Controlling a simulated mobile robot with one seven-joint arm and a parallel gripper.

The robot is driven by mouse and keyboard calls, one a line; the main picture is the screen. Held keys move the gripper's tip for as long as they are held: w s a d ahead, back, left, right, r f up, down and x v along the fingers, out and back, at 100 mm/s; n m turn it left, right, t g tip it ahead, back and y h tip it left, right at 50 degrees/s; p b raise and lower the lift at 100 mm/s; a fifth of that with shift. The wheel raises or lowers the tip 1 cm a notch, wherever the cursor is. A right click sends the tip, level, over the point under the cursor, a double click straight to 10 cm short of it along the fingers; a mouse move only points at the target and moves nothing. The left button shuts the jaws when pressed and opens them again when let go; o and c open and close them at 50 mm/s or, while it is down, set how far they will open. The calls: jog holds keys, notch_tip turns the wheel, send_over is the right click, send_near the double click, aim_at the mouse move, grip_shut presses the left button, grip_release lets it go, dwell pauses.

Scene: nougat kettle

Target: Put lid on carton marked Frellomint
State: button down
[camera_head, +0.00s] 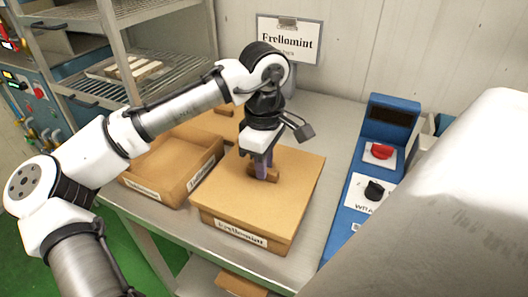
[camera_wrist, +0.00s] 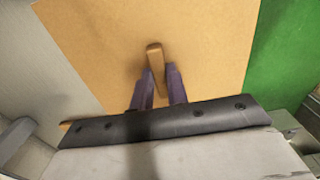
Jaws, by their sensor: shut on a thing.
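The carton marked Frellomint (camera_head: 240,236) stands on the metal table, its label facing the front. A flat brown lid (camera_head: 225,190) covers its top, with a small wooden handle bar (camera_head: 264,175) at the middle. I cannot tell whether the lid is fully seated. My gripper (camera_head: 268,173) points down over the lid with its purple fingers at the handle. In the wrist view, the fingers of my gripper (camera_wrist: 158,88) are closed on the handle (camera_wrist: 155,62), and the lid (camera_wrist: 195,35) fills the middle of the view.
An open carton (camera_head: 165,182) with a label stands close on the left. A Frellomint sign (camera_head: 288,40) hangs on the wall behind. A blue control box (camera_head: 362,195) with red and black knobs stands right. A large pale rounded surface (camera_head: 450,210) fills the right foreground.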

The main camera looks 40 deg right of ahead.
jog(key=shift+f+p, duration=0.3)
jog(key=shift+f, duration=0.2)
dwell(0.9)
jog(key=c, duration=0.9)
grip_release()
notch_tip(320, 180, up, 8)
jog(key=p, duration=0.8)
dwell(0.6)
